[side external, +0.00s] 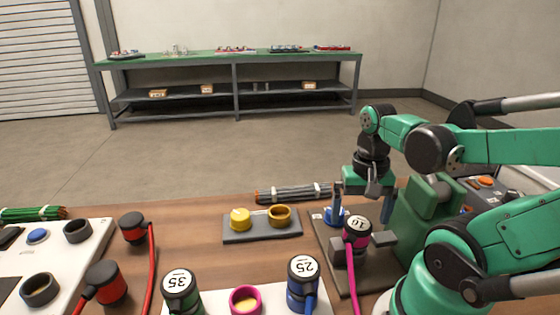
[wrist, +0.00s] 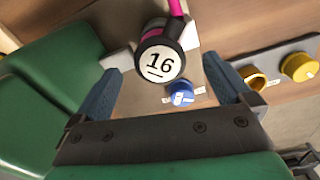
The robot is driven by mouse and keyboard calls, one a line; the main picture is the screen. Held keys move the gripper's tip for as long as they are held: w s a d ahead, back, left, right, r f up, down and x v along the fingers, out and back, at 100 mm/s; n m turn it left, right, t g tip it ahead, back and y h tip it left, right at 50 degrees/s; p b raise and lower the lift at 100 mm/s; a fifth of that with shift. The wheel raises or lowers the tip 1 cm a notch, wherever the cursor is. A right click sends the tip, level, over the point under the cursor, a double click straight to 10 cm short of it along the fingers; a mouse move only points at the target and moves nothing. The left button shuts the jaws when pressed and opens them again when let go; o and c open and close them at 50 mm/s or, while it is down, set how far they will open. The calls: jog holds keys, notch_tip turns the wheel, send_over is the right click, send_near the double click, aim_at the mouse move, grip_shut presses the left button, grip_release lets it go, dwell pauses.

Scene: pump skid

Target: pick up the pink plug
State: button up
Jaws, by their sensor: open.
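The pink plug (side external: 357,231) has a black body, a white top marked 16 and a pink band and cable. It stands upright between grey blocks on a dark plate at the right of the table. In the wrist view the pink plug (wrist: 161,63) shows its numbered top between and beyond my fingers. My gripper (side external: 362,210) is open and empty, pointing down just above and behind the plug, not gripping it. In the wrist view my gripper (wrist: 165,88) shows two blue fingers spread wide, with a gap on either side of the plug.
A blue part (side external: 335,214) stands close behind the plug. A grey block with yellow parts (side external: 262,232) is to the left. Plugs marked 25 (side external: 303,280) and 35 (side external: 181,291) and a pink ring (side external: 245,300) are in front. A grey cable bundle (side external: 293,193) lies behind.

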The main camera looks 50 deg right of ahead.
aim_at(359, 223)
jog(key=shift+f, duration=2.55)
grip_shut()
jog(key=shift+r, duration=0.2)
notch_tip(359, 223, up, 20)
jog(key=shift+f, duration=0.2)
